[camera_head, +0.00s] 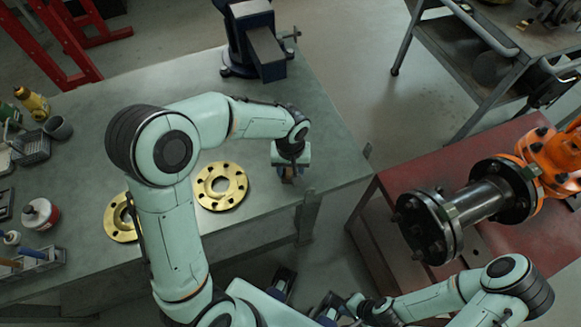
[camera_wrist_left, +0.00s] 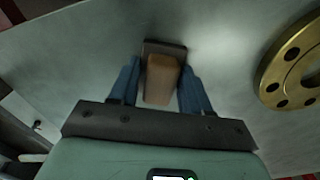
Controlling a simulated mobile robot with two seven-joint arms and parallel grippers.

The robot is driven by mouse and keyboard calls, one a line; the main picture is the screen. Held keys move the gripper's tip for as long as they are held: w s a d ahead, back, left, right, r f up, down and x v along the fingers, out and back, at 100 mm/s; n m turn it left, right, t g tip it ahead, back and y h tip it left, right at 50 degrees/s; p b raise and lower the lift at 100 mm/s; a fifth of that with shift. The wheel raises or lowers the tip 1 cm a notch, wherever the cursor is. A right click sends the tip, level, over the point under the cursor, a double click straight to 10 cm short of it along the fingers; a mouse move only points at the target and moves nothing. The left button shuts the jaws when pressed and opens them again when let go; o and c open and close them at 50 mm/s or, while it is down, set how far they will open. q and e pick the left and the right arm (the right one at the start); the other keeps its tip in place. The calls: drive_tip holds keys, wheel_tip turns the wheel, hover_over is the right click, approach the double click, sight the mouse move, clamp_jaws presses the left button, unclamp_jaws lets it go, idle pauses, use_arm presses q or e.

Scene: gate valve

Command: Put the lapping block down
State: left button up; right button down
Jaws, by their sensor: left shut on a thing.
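The lapping block (camera_wrist_left: 161,82) is a tan wooden piece with a dark plate at its far end, between the blue fingers of my left gripper (camera_wrist_left: 158,92). The left gripper is shut on it. In the head view my left gripper (camera_head: 288,174) points down near the right edge of the grey workbench (camera_head: 257,195), with only a little of the block showing below it. I cannot tell whether the block touches the bench top. My right gripper (camera_head: 336,305) is low at the bottom of the head view, away from the bench top, its fingers unclear.
Two brass flanges (camera_head: 221,186) lie on the bench left of the left gripper. A dark vise (camera_head: 259,45) stands at the back. Bottles and small containers (camera_head: 40,214) crowd the left side. An orange valve (camera_head: 550,160) with a steel pipe lies on a red table (camera_head: 490,150).

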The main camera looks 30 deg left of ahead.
use_arm(q)
drive_tip(key=shift+f+b, duration=0.4)
drive_tip(key=o, duration=1.2)
drive_tip(key=shift+s, duration=0.15)
drive_tip(key=shift+c, duration=0.2)
drive_tip(key=shift+o, duration=0.3)
drive_tip(key=shift+f, duration=0.1)
drive_tip(key=shift+s, duration=0.1)
drive_tip(key=shift+a+r+p, duration=0.1)
drive_tip(key=shift+r+p, duration=0.25)
drive_tip(key=shift+p, duration=0.1)
wheel_tip(320, 180, up, 12)
drive_tip(key=p, duration=0.1)
drive_tip(key=shift+w+r, duration=0.2)
drive_tip(key=shift+w, duration=0.05)
